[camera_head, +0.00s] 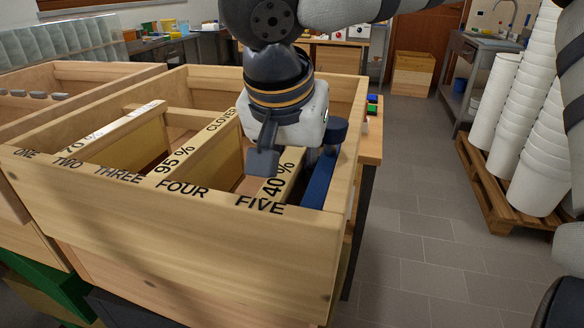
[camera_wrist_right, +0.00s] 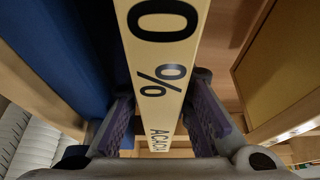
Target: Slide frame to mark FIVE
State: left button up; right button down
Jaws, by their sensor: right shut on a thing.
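A wooden box (camera_head: 190,235) has the marks ONE to FIVE printed along its near rim. The mark FIVE (camera_head: 258,205) is near its right end. A pale wooden frame labelled 40 % (camera_head: 277,185) lies across the box, its near end at FIVE. My right gripper (camera_head: 285,163) comes down over this frame and is shut on its top bar. In the right wrist view the bar (camera_wrist_right: 165,65) runs between the purple finger pads (camera_wrist_right: 163,105), lettering partly hidden. My left gripper is in neither view.
A blue board (camera_head: 321,180) stands right of the held frame, close to it. Frames labelled 95 % (camera_head: 190,150) and 70 % (camera_head: 122,132) sit to the left, with open gaps between. White buckets (camera_head: 535,125) stand on a pallet at right.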

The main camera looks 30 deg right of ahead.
jog(key=c, duration=1.6)
grip_release()
jog(key=shift+o, duration=1.2)
jog(key=shift+w+a, duration=0.1)
jog(key=shift+w, duration=0.05)
jog(key=shift+r, duration=0.1)
jog(key=v, duration=1.1)
jog(key=shift+a+r, duration=0.2)
jog(key=shift+r, duration=0.15)
